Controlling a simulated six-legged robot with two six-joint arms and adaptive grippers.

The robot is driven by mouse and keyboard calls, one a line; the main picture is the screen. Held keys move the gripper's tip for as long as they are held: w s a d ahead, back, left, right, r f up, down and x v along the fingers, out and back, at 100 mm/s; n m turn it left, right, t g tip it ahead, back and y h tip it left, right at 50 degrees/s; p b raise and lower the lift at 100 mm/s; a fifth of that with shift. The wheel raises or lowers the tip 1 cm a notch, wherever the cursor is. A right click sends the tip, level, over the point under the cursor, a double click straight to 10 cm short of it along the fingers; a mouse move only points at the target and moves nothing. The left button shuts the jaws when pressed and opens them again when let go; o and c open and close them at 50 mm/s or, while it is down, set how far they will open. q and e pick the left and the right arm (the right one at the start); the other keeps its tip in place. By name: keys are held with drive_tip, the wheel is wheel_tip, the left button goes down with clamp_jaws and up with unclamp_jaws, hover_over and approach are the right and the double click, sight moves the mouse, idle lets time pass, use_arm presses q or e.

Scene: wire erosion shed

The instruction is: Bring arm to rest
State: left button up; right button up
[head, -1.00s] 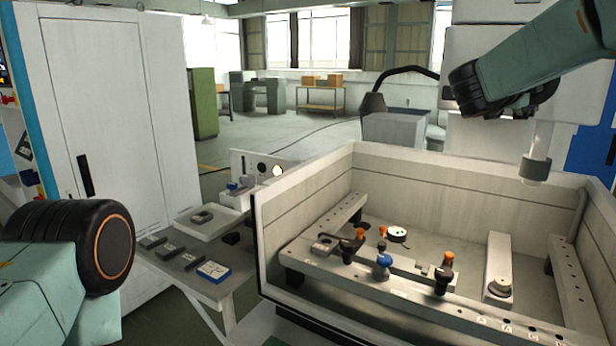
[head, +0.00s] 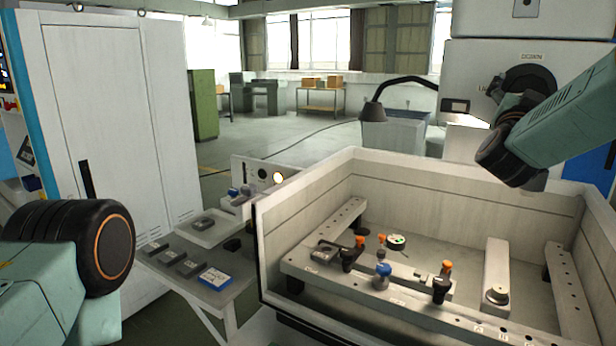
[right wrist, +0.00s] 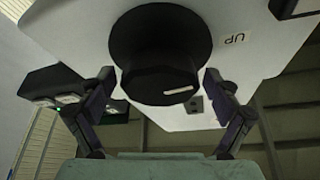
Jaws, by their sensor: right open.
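My right arm (head: 550,130) comes in from the right in the head view, in front of the white machine head. My right gripper (right wrist: 158,88) shows in the right wrist view with its two dark fingers spread apart and nothing gripped. A large black round knob (right wrist: 160,50) with a white mark lies beyond and between the fingers, on a white panel with an "UP" label. I cannot tell whether a finger touches it. The knob (head: 530,78) also shows in the head view, partly covered. My left arm (head: 60,265) is at the lower left; its gripper is out of view.
A walled white tank (head: 310,210) with a fixture rail and orange-topped clamps (head: 442,283) fills the lower right. A side table (head: 215,290) with small blocks stands left of it, by a white cabinet (head: 115,120).

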drive_tip(key=shift+d+n+t+y+p, duration=0.1)
drive_tip(key=shift+n+t+y+p, duration=0.35)
drive_tip(key=shift+n, duration=0.75)
